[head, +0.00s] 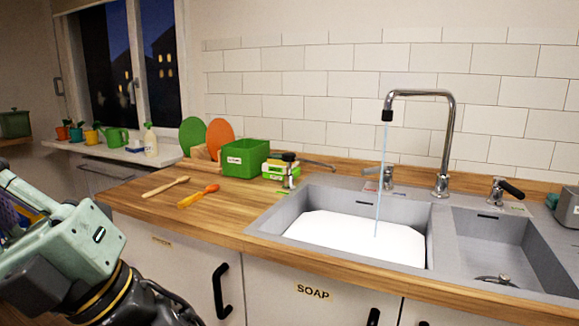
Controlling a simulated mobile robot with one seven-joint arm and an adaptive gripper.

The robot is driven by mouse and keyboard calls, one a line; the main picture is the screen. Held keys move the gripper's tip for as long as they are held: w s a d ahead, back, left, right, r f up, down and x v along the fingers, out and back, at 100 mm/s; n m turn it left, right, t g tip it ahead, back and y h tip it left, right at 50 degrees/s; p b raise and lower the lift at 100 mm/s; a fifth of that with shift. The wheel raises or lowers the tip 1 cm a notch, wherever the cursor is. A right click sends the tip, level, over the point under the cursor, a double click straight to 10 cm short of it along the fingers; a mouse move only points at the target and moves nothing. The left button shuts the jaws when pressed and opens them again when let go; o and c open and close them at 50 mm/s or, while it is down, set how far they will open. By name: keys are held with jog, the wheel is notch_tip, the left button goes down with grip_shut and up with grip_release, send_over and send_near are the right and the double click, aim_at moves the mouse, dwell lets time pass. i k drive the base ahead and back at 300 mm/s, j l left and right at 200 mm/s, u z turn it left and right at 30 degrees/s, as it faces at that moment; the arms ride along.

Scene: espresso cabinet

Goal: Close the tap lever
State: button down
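The chrome gooseneck tap (448,140) stands behind the double sink, its black nozzle over the left basin. A thin stream of water (381,165) falls from it into that basin. A chrome fitting with a black lever (511,189) stands to the right of the spout, the lever slanting down to the right. A smaller chrome fitting (380,179) stands to the left of the spout, partly behind the stream. I cannot tell which fitting controls the water. My arm shows at the lower left, away from the sink; my gripper's fingertips are not visible.
The left basin (272,222) holds a flat white surface. A black-topped chrome fixture (290,170) stands at the sink's left rim. A green box (244,158), a wooden utensil (166,187) and an orange utensil (198,196) are on the counter. A grey appliance (568,207) stands at the right edge.

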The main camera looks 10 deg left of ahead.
aim_at(498, 182)
jog(key=i+z, duration=0.15)
jog(key=z, duration=0.2)
jog(key=i+j+z, duration=0.1)
jog(key=z, duration=0.25)
jog(key=i+j+z, duration=0.1)
jog(key=z, duration=0.25)
jog(key=i+j, duration=0.3)
jog(key=i, duration=0.2)
jog(key=i+j, duration=0.3)
jog(key=i, duration=0.25)
jog(key=l+z, duration=0.05)
